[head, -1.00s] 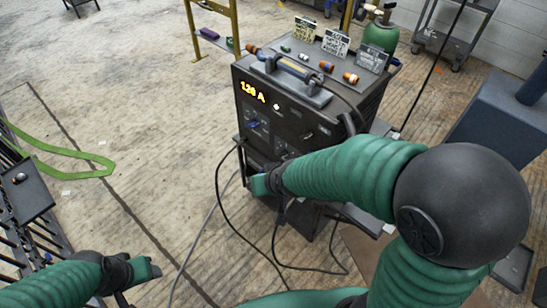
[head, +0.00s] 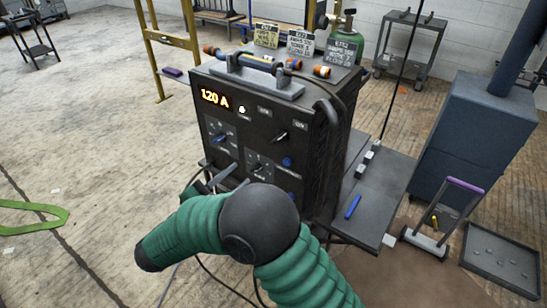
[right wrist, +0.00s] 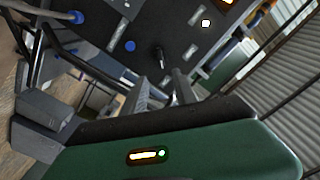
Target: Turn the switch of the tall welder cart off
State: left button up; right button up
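The tall welder cart (head: 320,150) is a black box with a lit orange "120 A" display. Its black switch (head: 280,137) sits between the OFF label on the left and the ON label on the right, its lever tilted to the upper right, toward ON. The switch (right wrist: 159,58) also shows in the right wrist view, just beyond the fingertips. My right gripper (head: 222,180) is in front of the panel, left of and below the switch, partly hidden by my arm. Its fingers (right wrist: 160,88) are apart with nothing between them. My left gripper is out of view.
Blue knobs (head: 288,162) sit near the switch. A side shelf (head: 375,205) holds a blue marker. A hand truck (head: 440,220), a flat tray (head: 500,257) and a blue cabinet (head: 480,130) stand at the right. The floor at left is mostly clear.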

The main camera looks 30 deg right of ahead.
aim_at(277, 141)
jog(key=b+x, duration=0.3)
jog(key=x, duration=1.4)
jog(key=shift+s+r, duration=0.15)
grip_shut()
